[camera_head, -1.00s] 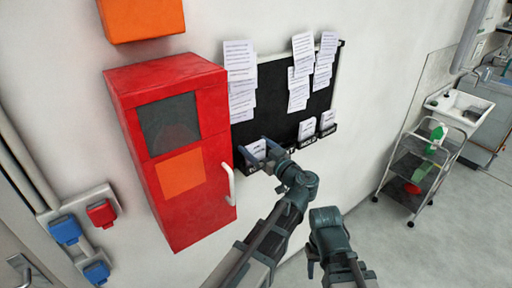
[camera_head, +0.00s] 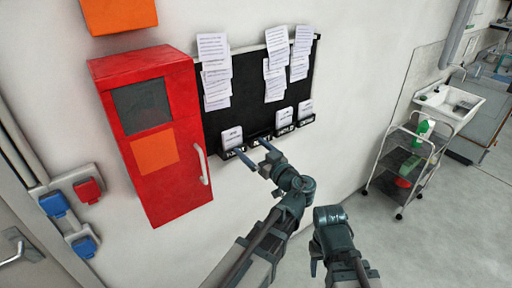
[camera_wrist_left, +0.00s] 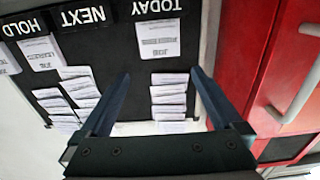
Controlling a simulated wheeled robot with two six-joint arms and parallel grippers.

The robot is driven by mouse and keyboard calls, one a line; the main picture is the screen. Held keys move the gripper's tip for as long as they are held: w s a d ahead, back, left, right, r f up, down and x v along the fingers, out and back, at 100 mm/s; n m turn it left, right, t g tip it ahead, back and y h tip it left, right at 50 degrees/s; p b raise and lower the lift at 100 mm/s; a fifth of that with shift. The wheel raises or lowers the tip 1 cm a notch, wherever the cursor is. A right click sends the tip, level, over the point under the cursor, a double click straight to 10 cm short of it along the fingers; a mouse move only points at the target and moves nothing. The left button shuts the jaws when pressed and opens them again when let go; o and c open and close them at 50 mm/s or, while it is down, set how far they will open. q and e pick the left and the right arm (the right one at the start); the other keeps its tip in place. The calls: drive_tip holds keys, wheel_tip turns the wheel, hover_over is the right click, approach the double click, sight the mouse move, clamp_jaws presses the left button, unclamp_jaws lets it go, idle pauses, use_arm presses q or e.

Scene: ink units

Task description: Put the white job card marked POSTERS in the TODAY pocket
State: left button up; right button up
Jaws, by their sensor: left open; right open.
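A white card (camera_head: 232,137) stands upright in the leftmost pocket of the black wall board. The left wrist view is upside down; there the card (camera_wrist_left: 158,40) stands in the pocket labelled TODAY (camera_wrist_left: 156,8). Its small print is not legible to me. My left gripper (camera_head: 252,151) is open just in front of the TODAY pocket. In the left wrist view its two fingers (camera_wrist_left: 160,74) are wide apart, with nothing between them held.
White cards stand in the HOLD pocket (camera_head: 284,117) and the far right pocket (camera_head: 305,108). The NEXT pocket (camera_head: 261,141) seems empty. Sheets (camera_head: 214,70) hang on the black board (camera_head: 245,95). A red cabinet (camera_head: 160,190) juts out at the left; a trolley (camera_head: 402,165) stands right.

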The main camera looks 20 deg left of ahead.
use_arm(q)
drive_tip(key=shift+f, duration=0.1)
drive_tip(key=s+d+f+m+g+h, duration=0.2)
drive_tip(key=s+f+m+g+h, duration=0.15)
drive_tip(key=s+f, duration=0.35)
drive_tip(key=s+d+f+m+g+h, duration=0.3)
drive_tip(key=s+f+g+h, duration=0.1)
drive_tip(key=f, duration=0.6)
drive_tip(key=s+d+f+m+g+h, duration=0.4)
drive_tip(key=s+d+m, duration=0.3)
drive_tip(key=s+d, duration=0.3)
drive_tip(key=shift+f+m+h, duration=0.35)
drive_tip(key=shift+f+h, duration=0.15)
drive_tip(key=shift+h, duration=0.35)
